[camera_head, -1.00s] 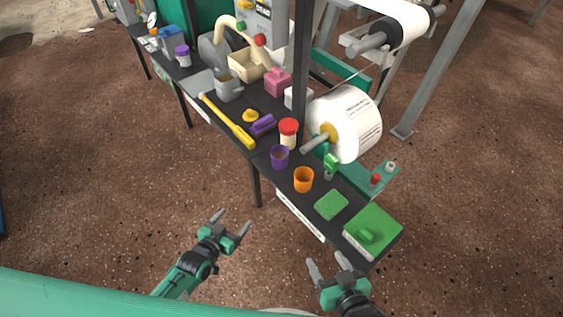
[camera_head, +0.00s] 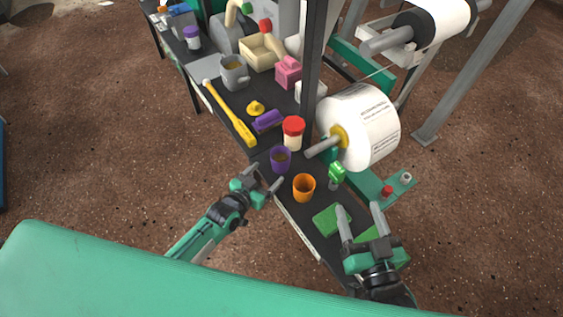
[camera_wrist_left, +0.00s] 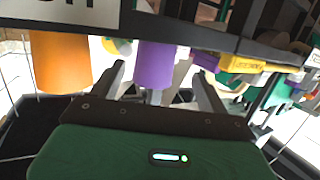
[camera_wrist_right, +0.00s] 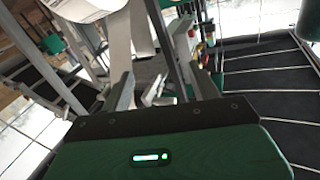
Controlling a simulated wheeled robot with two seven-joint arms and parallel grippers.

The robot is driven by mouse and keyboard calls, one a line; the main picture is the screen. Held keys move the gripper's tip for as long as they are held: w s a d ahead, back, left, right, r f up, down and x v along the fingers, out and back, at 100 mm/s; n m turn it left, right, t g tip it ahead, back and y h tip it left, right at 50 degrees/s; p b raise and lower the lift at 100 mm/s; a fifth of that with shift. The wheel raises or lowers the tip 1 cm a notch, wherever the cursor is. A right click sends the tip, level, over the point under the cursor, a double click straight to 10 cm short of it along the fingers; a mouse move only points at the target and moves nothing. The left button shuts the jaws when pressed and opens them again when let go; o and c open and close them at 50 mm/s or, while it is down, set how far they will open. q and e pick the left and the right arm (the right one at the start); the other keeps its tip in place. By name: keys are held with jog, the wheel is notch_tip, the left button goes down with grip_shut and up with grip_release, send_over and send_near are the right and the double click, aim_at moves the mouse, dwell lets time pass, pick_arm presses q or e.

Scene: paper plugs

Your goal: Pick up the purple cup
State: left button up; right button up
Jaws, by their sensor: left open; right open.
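The purple cup (camera_head: 281,160) stands upright on the dark narrow table, left of the orange cup and in front of a red-lidded jar. My left gripper (camera_head: 263,182) is open and empty just in front of the purple cup, near the table's front edge. In the left wrist view the purple cup (camera_wrist_left: 154,64) shows between and beyond the open fingers, apart from them. My right gripper (camera_head: 360,218) is open and empty, above the right end of the table by the green pieces.
The orange cup (camera_head: 303,187) is close on the right. The red-lidded jar (camera_head: 293,133) stands behind, beside a dark post (camera_head: 313,60). A purple block (camera_head: 268,121) and a yellow bat-like tool (camera_head: 229,113) lie to the left. A large paper roll (camera_head: 362,125) is at the back right.

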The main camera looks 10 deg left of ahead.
aim_at(275, 167)
pick_arm(q)
jog(key=x, duration=0.3)
jog(key=shift+w+d+b, duration=0.15)
jog(key=shift+w+b, duration=0.1)
jog(key=shift+b, duration=0.1)
jog(key=b+x, duration=0.1)
jog(key=x, duration=0.2)
jog(key=shift+w+d, duration=0.3)
jog(key=shift+d, duration=0.05)
jog(key=shift+w+d, duration=0.15)
jog(key=shift+w, duration=0.2)
pick_arm(e)
jog(key=d+r+t, duration=0.3)
jog(key=r+t, duration=0.4)
jog(key=r, duration=0.3)
jog(key=shift+w+r+y, duration=0.3)
jog(key=shift+w+r, duration=0.05)
jog(key=shift+w, duration=0.1)
pick_arm(q)
jog(key=shift+c, duration=0.3)
pick_arm(e)
jog(key=shift+d, duration=0.1)
pick_arm(q)
jog(key=c, duration=1)
